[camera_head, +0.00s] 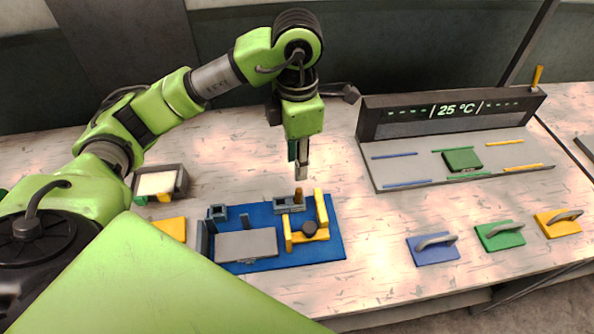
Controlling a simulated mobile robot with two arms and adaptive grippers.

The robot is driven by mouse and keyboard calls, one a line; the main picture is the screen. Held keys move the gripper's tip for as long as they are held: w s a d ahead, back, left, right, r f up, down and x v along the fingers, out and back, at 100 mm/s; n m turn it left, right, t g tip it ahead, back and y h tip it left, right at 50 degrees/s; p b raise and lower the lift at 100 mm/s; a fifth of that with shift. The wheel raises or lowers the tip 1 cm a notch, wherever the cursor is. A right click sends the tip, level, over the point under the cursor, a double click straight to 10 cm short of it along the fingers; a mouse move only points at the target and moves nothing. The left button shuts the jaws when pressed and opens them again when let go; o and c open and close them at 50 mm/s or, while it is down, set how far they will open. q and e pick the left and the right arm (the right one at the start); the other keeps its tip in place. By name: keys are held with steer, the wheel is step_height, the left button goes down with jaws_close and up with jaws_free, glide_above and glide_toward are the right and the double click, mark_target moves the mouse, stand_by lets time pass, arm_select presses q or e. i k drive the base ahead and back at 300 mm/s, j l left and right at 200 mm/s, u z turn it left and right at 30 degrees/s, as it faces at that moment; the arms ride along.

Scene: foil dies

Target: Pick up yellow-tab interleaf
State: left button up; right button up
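A small dark-walled tray (181,180) stands at the left of the table. A pale sheet (155,183) lies in it, with a yellow tab (165,198) and a green tab (140,200) at its front edge. I cannot tell how many interleaves are stacked there. My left gripper (299,172) points down above the table, behind the blue base plate and well to the right of the tray. Its fingers are seen nearly edge-on, so their opening is unclear, and I see no sheet at them. My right gripper is out of view.
A blue base plate (327,249) carries a grey block (246,245) and a yellow frame (322,215). A yellow-orange flat piece (172,228) lies left of it. Blue (433,250), green (500,236) and yellow (558,223) handled blocks stand right. A display station (450,112) stands behind.

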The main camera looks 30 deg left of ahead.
mark_target(162, 184)
steer(key=k+l, duration=0.5)
steer(key=k, duration=0.15)
steer(key=k+l, duration=0.5)
steer(key=k, duration=0.2)
